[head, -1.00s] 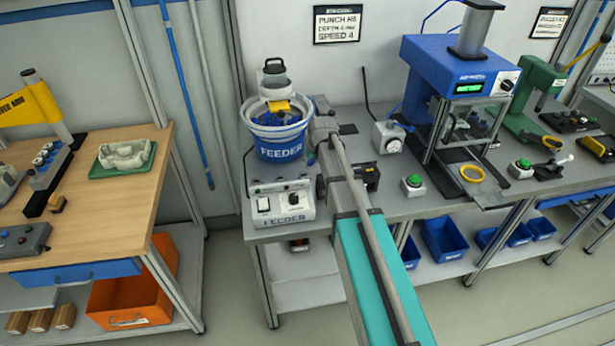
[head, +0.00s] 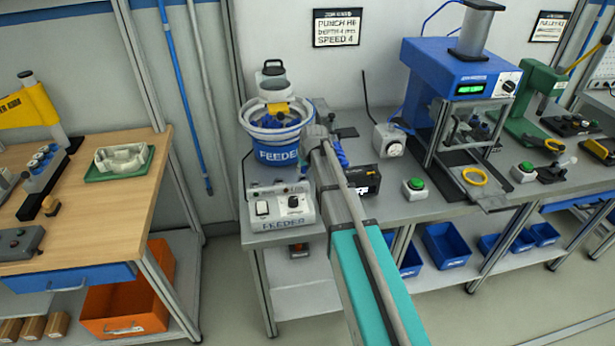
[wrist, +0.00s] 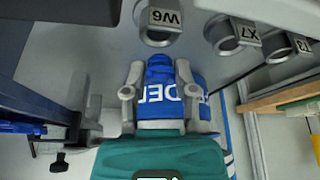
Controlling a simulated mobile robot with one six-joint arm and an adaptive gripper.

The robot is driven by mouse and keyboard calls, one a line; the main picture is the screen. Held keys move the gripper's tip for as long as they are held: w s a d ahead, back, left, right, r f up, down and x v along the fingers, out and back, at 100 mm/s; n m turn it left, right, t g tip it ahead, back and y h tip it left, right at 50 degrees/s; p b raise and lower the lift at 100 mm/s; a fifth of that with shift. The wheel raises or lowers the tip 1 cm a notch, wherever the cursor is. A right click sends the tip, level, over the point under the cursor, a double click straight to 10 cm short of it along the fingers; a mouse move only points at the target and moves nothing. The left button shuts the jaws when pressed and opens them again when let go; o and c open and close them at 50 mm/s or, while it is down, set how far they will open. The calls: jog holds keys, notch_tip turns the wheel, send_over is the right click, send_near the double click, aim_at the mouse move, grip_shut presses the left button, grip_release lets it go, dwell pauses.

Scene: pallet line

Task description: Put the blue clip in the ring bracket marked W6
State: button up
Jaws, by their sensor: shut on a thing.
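My gripper (wrist: 159,72) reaches up from the bottom of the wrist view, its two grey fingers on either side of a blue piece, the blue clip (wrist: 158,68). The clip's outline merges with the blue, white-lettered feeder surface behind it. The ring bracket marked W6 (wrist: 158,24) is at the top of the wrist view, just beyond the fingertips and apart from the clip. Its ring shows below the label block. In the head view my arm hides the fingers, and I cannot make out the brackets there.
Ring bracket X7 (wrist: 230,34) and another ring bracket (wrist: 285,46) stand right of W6 in the wrist view. The feeder bowl (head: 278,140) and its control box (head: 282,208) are left of my arm. A blue press (head: 460,68) stands to the right.

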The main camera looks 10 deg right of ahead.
aim_at(304, 176)
jog(key=shift+f+b, duration=1.1)
jog(key=shift+f, duration=0.3)
jog(key=shift+s+f+b, duration=0.2)
jog(key=shift+f+b, duration=0.1)
jog(key=shift+b, duration=0.1)
jog(key=o, duration=0.6)
jog(key=shift+o, duration=1.1)
jog(key=shift+f, duration=0.15)
jog(key=shift+w, duration=0.1)
jog(key=shift+r, duration=0.25)
jog(key=shift+r+p, duration=0.45)
jog(key=shift+p, duration=0.2)
jog(key=p+v, duration=1)
jog(key=v, duration=0.1)
jog(key=shift+r+p, duration=0.3)
jog(key=shift+p, duration=0.05)
